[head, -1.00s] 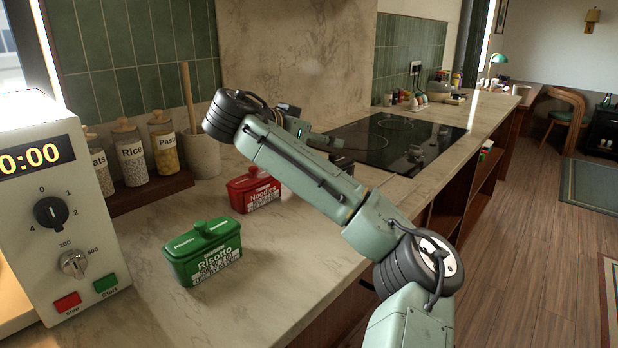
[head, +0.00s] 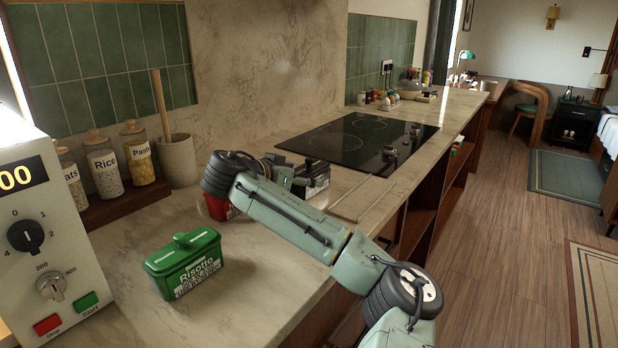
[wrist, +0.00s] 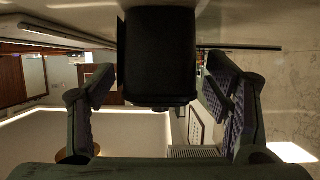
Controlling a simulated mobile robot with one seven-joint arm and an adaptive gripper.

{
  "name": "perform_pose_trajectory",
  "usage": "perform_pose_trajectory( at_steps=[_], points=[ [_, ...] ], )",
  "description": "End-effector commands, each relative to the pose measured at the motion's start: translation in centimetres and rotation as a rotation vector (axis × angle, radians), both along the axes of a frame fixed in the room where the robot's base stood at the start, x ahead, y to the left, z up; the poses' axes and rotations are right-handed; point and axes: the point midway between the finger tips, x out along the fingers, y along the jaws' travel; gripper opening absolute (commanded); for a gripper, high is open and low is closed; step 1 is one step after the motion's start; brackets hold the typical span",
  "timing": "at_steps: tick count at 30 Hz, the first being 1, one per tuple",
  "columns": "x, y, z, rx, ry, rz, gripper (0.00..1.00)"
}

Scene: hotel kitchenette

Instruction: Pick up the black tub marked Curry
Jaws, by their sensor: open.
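A black tub (wrist: 160,50) fills the top middle of the wrist view, which looks upside down. Its lid side points down in that picture. My gripper (wrist: 158,85) is open, with one finger on each side of the tub and a visible gap at both sides. No label shows on it in this view. In the head view the dark tub (head: 319,182) shows partly beyond the end of my arm, on the counter short of the hob. Its marking is too small to read, and my gripper (head: 298,176) is partly hidden by my wrist.
A green Risotto tub (head: 185,265) stands on the counter in front. A red tub (head: 216,208) is mostly hidden behind my arm. Glass jars (head: 106,170), a utensil pot (head: 179,162) and a microwave (head: 40,235) are at left. The hob (head: 355,138) lies beyond.

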Motion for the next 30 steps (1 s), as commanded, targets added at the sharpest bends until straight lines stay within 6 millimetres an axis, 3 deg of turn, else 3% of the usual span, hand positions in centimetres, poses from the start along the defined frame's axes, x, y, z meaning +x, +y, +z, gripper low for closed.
perform_pose_trajectory(
  at_steps=[6,15,30],
  points=[
    [2.3,-1.9,-1.0,-0.001,0.001,-0.001,0.72],
    [2.7,-2.1,-1.4,0.000,0.000,0.000,0.72],
    [2.7,-2.1,-1.3,-0.001,-0.001,0.000,0.39]
  ],
)
